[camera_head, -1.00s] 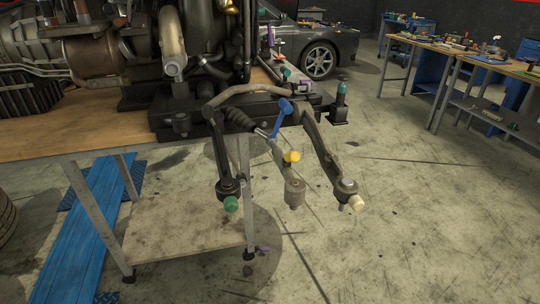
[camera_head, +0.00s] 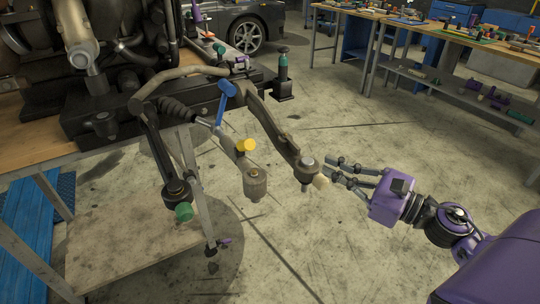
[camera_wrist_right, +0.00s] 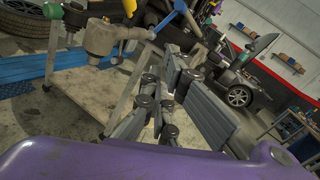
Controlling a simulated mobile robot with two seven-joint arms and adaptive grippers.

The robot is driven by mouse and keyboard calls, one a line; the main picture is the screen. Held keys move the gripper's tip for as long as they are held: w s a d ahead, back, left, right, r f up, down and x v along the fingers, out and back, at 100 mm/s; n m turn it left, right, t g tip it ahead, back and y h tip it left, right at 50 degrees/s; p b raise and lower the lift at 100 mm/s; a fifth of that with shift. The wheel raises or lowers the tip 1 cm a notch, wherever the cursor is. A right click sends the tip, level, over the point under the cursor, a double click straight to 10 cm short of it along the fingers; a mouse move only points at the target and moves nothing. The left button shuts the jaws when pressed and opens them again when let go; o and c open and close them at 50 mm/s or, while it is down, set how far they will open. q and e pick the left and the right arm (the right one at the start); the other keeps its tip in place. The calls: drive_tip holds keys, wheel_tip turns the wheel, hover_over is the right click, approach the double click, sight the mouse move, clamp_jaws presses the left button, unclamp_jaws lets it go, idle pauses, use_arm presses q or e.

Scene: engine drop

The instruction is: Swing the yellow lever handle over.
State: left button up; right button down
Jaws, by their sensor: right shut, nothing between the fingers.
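The yellow lever handle (camera_head: 246,146) shows in the head view as a small yellow piece on the side of a pale strut, just above its round lower end (camera_head: 255,184). A blue lever (camera_head: 225,95) is higher on the same assembly. My right gripper (camera_head: 336,170) is at the right of the assembly, close to the cream-tipped end (camera_head: 320,181) of the right-hand arm, and apart from the yellow handle. It is shut and empty. In the right wrist view its dark fingers (camera_wrist_right: 165,95) cover part of the scene. My left gripper is not in view.
A green-tipped link (camera_head: 183,210) hangs at the left of the strut. The engine stand's wooden bench (camera_head: 30,130) is behind, with a lower shelf (camera_head: 130,235). Workbenches (camera_head: 440,42) and a car (camera_head: 240,25) are farther back.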

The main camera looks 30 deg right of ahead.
sight(244, 145)
drive_tip(key=w+a+r+n+g+y+p, duration=0.2)
drive_tip(key=w+a+n+p, duration=0.2)
drive_tip(key=w+a+n, duration=0.3)
drive_tip(key=w+a, duration=0.2)
drive_tip(key=a, duration=0.1)
drive_tip(key=shift+a+g+y, duration=0.3)
drive_tip(key=shift+a+g, duration=0.1)
drive_tip(key=shift+r, duration=0.1)
